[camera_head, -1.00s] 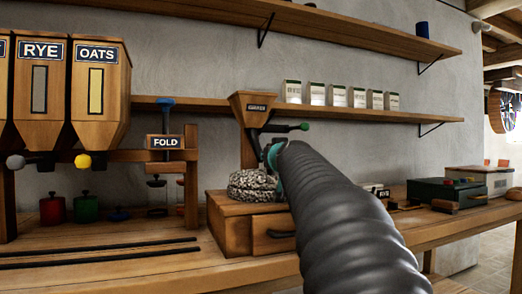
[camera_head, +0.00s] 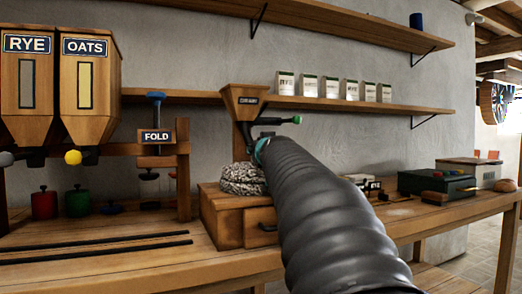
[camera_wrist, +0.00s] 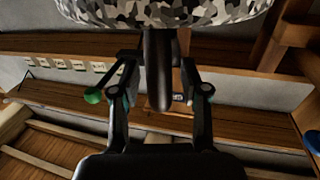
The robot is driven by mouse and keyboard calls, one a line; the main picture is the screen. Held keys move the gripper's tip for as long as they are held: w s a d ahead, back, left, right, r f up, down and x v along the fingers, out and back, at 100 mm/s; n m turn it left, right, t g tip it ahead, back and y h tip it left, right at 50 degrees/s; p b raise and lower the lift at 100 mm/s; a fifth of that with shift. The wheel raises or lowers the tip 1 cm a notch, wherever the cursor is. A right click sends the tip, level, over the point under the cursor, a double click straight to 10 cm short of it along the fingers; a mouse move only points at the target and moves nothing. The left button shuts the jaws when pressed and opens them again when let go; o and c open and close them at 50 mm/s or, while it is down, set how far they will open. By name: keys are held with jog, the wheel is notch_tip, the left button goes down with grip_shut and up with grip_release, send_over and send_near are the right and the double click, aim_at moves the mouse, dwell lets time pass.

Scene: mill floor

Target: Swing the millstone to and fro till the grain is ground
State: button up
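The millstone (camera_head: 241,178) is a round speckled grey stone on a wooden box with a drawer, under a wooden hopper (camera_head: 245,102). In the wrist view, the stone's patterned edge (camera_wrist: 165,12) fills the top, and a dark rounded peg (camera_wrist: 158,75) stands out from it. My gripper (camera_wrist: 160,65) has one finger on each side of this peg, with a narrow gap showing on both sides, so it looks open around the peg. In the head view my arm hides most of the gripper, which is at the stone's right side.
A lever with a green knob (camera_head: 297,120) juts out beside the hopper, close above my gripper. A green box (camera_head: 436,183) stands right on the bench. Packets (camera_head: 331,88) line the shelf.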

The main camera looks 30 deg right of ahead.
jog(key=shift+s, duration=0.1)
jog(key=v, duration=1.1)
jog(key=shift+s+a, duration=0.15)
jog(key=shift+s, duration=0.25)
